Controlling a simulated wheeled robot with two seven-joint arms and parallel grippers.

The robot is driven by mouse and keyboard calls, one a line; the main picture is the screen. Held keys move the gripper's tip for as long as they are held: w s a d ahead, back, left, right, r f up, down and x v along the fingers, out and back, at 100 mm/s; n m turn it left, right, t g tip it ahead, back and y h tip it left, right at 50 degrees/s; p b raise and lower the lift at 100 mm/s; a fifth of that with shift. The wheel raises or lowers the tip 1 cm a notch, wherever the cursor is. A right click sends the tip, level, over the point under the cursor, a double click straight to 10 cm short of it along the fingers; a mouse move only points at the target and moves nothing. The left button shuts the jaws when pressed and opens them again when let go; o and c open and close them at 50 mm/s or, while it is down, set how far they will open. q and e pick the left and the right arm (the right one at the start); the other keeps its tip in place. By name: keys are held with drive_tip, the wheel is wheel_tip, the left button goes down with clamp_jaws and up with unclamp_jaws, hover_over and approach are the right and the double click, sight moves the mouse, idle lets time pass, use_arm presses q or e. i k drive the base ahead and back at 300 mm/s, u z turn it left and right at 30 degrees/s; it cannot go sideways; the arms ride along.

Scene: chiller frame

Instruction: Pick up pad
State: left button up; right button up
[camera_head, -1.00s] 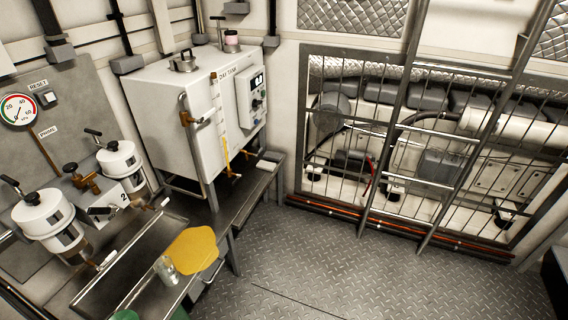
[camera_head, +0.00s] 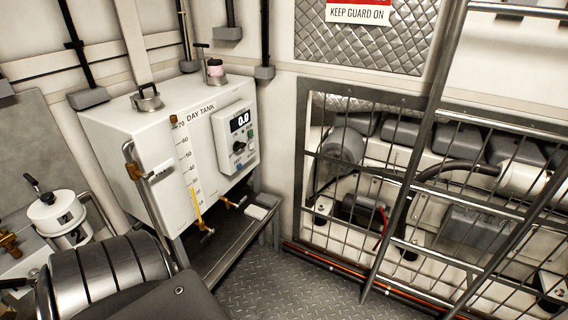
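A small pale, flat block that may be the pad (camera_head: 256,212) lies on the dark metal bench (camera_head: 222,245) at its right end, in front of and below the day tank. Nothing touches it from my side. A dark ribbed link of one of my arms fills the lower left of the head view and hides part of the bench. Neither gripper shows, so I cannot see their fingers.
The white day tank (camera_head: 165,155) stands over the bench, with a yellow-filled sight gauge (camera_head: 195,190), brass valves and a control box (camera_head: 236,140). A barred guard (camera_head: 400,190) and slanted ladder rails are on the right. Patterned floor (camera_head: 290,285) is clear between.

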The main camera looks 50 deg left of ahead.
sight(258, 212)
drive_tip(key=u, duration=0.2)
drive_tip(key=i, duration=1)
drive_tip(key=u, duration=0.75)
drive_tip(key=i, duration=0.35)
drive_tip(key=u, duration=0.2)
